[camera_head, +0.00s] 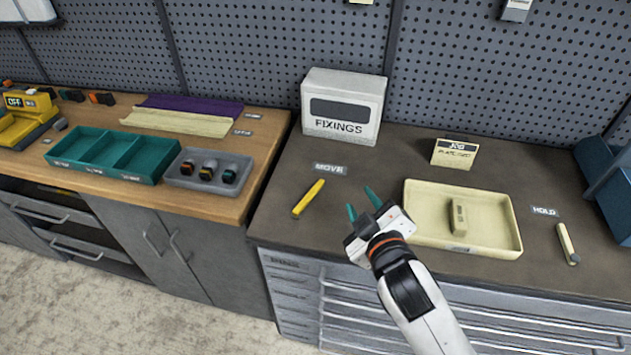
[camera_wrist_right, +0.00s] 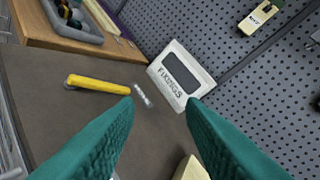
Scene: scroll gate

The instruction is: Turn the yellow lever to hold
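The yellow lever (camera_head: 308,198) lies on the dark grey bench top below the label reading MOVE (camera_head: 330,169). It slants, with its upper end toward that label. In the right wrist view the yellow lever (camera_wrist_right: 98,85) points toward the MOVE label (camera_wrist_right: 143,95). My right gripper (camera_head: 362,203) is open and empty, to the right of the yellow lever and apart from it. Its teal fingers (camera_wrist_right: 160,115) frame the wrist view. A label reading HOLD (camera_head: 544,211) is at the right, above a cream lever (camera_head: 567,243). My left gripper is not in view.
A cream tray (camera_head: 415,225) holding a cream block (camera_head: 459,216) is right of my gripper. A FIXINGS box (camera_head: 342,108) and a job card (camera_head: 454,153) stand behind. A wooden bench (camera_head: 215,200) with teal tray (camera_head: 110,153) is left. Bench top around the yellow lever is clear.

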